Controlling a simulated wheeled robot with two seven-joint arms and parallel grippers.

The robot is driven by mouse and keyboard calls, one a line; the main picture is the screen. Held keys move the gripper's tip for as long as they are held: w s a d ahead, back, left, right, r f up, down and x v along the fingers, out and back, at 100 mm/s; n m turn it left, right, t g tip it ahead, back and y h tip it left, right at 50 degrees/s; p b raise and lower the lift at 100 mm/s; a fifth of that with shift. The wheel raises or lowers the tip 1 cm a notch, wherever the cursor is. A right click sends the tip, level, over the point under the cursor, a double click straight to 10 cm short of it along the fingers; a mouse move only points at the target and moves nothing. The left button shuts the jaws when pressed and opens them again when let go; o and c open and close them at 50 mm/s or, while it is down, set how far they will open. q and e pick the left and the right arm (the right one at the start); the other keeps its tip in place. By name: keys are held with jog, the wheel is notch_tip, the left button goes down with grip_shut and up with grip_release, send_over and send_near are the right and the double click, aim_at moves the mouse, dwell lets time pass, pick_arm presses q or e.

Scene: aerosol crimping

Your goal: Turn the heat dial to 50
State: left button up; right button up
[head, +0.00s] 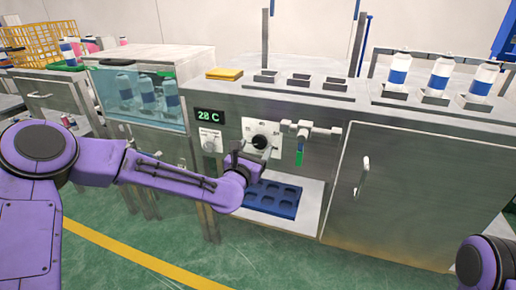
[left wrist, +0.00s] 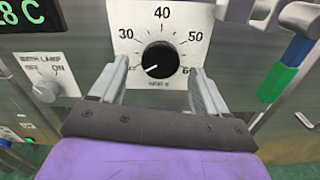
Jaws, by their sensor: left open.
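The heat dial is a black knob (left wrist: 160,60) on a white scale plate (left wrist: 161,22), in the middle of the left wrist view. Its scale reads 30, 40, 50 and 60, and its white mark points to the lower left. In the head view the knob (head: 261,141) sits on the steel machine's front. My left gripper (left wrist: 160,76) is open, with one finger on each side of the knob. Visible gaps separate fingers and knob; contact is not seen. My left gripper (head: 252,152) partly covers the plate in the head view. My right gripper is out of view.
A green display (head: 209,116) reads 28 C. A bath lamp switch (left wrist: 45,91) is left of the dial. A valve with pipes (head: 309,130) and a green-and-blue handle (left wrist: 284,72) are close on its right. A blue tray (head: 272,199) lies below.

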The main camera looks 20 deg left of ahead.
aim_at(259, 144)
pick_arm(q)
jog(key=w, duration=0.3)
jog(key=shift+w+f, duration=0.1)
jog(key=shift+w, duration=0.1)
jog(key=shift+d, duration=0.1)
jog(key=c, duration=1)
jog(key=shift+c, duration=0.2)
